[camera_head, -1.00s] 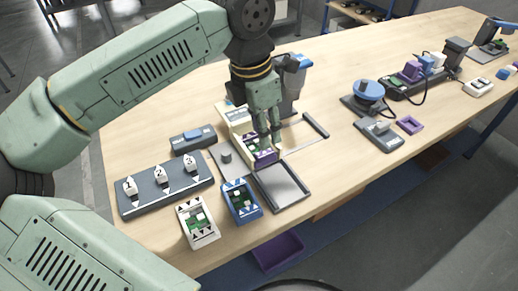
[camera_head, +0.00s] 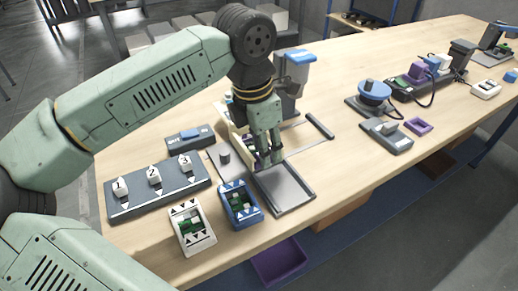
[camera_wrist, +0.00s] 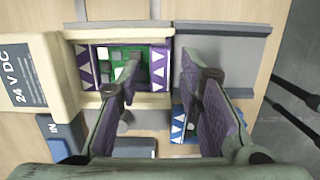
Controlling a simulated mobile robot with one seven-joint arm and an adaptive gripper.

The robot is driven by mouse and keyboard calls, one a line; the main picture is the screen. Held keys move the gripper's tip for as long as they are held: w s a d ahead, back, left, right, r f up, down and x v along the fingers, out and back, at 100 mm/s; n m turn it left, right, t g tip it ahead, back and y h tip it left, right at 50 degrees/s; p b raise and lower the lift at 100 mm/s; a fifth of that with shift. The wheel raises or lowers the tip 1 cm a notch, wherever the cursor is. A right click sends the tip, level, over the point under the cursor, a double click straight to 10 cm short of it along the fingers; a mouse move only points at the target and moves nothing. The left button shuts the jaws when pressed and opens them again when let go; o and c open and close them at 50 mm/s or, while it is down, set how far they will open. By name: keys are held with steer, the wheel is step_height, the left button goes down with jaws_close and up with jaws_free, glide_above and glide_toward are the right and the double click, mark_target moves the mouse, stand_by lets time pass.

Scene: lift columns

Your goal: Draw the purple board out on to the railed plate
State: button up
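The purple board (camera_wrist: 163,62) sits in a cream holder (camera_wrist: 152,100) in the wrist view, with purple ends, white triangles and a green circuit middle. In the head view my gripper mostly hides it. The grey railed plate (camera_wrist: 222,50) adjoins the holder on the right in the wrist view; it also shows in the head view (camera_head: 287,192). My gripper (camera_wrist: 168,78) is open, its two fingers apart. The left finger overlaps the board's right part and the right finger is over the plate. I cannot tell whether a finger touches the board. In the head view my gripper (camera_head: 268,160) is low at the holder's near end.
A blue board (camera_head: 240,203) and a white board (camera_head: 192,228) lie left of the plate. A grey panel with numbered white knobs (camera_head: 155,190) stands further left. A blue-topped tool stand (camera_head: 293,75) rises behind my gripper.

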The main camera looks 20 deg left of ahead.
jaws_close()
steer(key=shift+s+d+b, duration=0.4)
steer(key=shift+s+d, duration=0.6)
steer(key=shift+d, duration=0.3)
steer(key=shift+s+d+b, duration=0.4)
steer(key=shift+s+d, duration=0.6)
steer(key=shift+d, duration=0.25)
steer(key=shift+s+d+b, duration=0.4)
steer(key=shift+s+d, duration=0.6)
steer(key=shift+d, duration=0.3)
steer(key=shift+o, duration=0.5)
jaws_free()
steer(key=shift+r, duration=0.1)
steer(key=shift+r+p, duration=1.65)
steer(key=shift+r, duration=1.3)
